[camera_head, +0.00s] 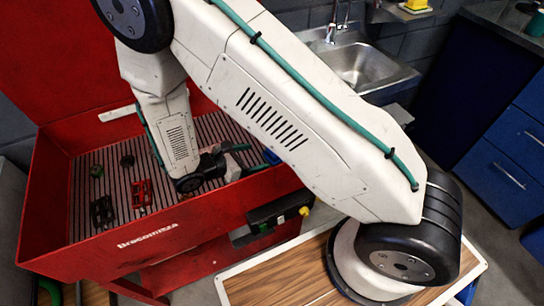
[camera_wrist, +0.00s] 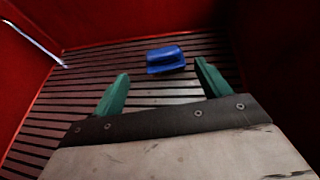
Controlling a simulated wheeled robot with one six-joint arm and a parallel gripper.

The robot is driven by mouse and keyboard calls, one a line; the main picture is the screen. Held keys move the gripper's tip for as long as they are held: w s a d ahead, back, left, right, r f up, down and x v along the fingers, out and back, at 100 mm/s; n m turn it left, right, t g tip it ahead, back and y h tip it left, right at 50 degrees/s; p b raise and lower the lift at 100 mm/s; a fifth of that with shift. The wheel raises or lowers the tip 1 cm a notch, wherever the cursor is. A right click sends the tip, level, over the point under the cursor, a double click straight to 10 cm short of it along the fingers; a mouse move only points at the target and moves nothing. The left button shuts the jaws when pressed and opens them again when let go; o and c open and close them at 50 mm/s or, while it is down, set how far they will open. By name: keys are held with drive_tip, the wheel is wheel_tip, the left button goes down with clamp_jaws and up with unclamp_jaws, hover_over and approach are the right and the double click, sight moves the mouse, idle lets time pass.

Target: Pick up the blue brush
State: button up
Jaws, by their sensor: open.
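The blue brush (camera_wrist: 165,60) lies on the ribbed floor of the red basin, near its far wall in the wrist view. Only part of the brush (camera_head: 271,157) shows in the head view, at the basin's right end behind the front rim. My gripper (camera_wrist: 162,68) has two green fingers spread wide with nothing between them. The brush is ahead of the fingertips, roughly centred between them, and looks apart from both. In the head view my gripper (camera_head: 249,159) is low inside the basin, just left of the brush, and partly hidden by my arm.
The red basin (camera_head: 150,245) has raised walls around the brush. Several small black, red and green items (camera_head: 141,193) lie in its left part. A steel sink (camera_head: 360,68) and blue drawers (camera_head: 510,150) stand at the right. A black holder (camera_head: 280,212) hangs on the basin's front.

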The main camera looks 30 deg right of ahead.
sight(269, 153)
drive_tip(key=x, duration=0.7)
drive_tip(key=shift+s+d, duration=0.2)
drive_tip(key=shift+d, duration=0.25)
drive_tip(key=c, duration=0.9)
